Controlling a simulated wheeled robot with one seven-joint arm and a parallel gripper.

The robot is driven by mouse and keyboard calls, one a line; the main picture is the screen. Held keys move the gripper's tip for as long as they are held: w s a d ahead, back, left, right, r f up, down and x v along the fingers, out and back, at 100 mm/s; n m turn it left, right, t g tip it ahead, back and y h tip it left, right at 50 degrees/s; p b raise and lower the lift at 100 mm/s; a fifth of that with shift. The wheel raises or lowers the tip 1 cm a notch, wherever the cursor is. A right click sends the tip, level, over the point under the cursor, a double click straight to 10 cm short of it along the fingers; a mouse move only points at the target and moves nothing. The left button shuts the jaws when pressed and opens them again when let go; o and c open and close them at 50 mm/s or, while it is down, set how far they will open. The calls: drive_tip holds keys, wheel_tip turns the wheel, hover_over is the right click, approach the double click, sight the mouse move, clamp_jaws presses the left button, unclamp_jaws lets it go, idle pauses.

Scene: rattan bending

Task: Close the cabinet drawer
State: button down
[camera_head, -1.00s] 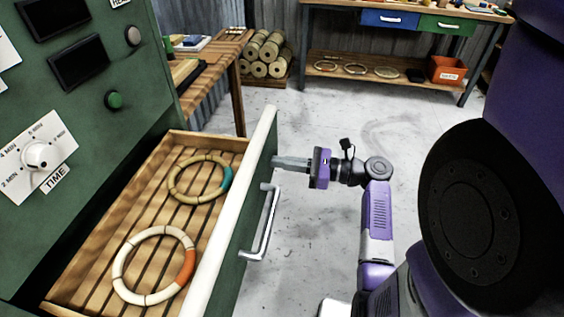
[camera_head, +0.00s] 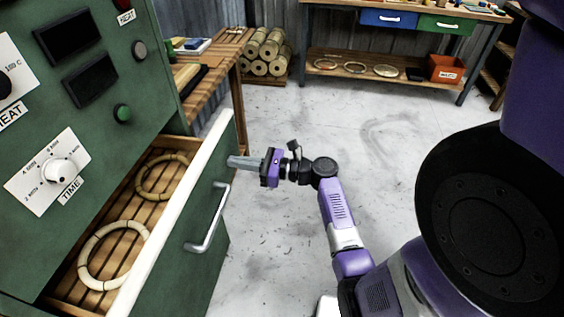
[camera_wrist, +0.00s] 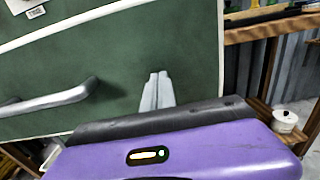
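The green cabinet drawer (camera_head: 178,252) is partly open, with a white top edge and a slatted wooden inside. Two rattan rings lie in it: one farther back (camera_head: 161,176) and one nearer (camera_head: 112,254). Its silver handle (camera_head: 209,219) is on the front face and also shows at left in the wrist view (camera_wrist: 50,101). My gripper (camera_head: 232,162) is at the drawer front's far end, beyond the handle. In the wrist view its fingers (camera_wrist: 156,90) are together, with nothing between them, against or very close to the green face. Contact itself is hard to tell.
The green cabinet (camera_head: 110,75) carries a white timer dial (camera_head: 57,171) and a green button (camera_head: 122,112). A wooden table (camera_head: 215,62) stands behind the drawer. A workbench (camera_head: 400,20) stands at the back. The grey floor (camera_head: 290,220) is clear right of the drawer.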

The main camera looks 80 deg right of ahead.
drive_tip(key=w, duration=0.8)
drive_tip(key=w+a, duration=0.1)
drive_tip(key=w, duration=0.4)
drive_tip(key=shift+w, duration=0.1)
drive_tip(key=shift+w+r, duration=0.15)
drive_tip(key=shift+w, duration=0.25)
drive_tip(key=shift+w+a, duration=0.1)
drive_tip(key=shift+a, duration=0.05)
drive_tip(key=s, duration=0.8)
drive_tip(key=shift+s+d, duration=0.3)
drive_tip(key=shift+d, duration=0.1)
drive_tip(key=shift+f, duration=0.2)
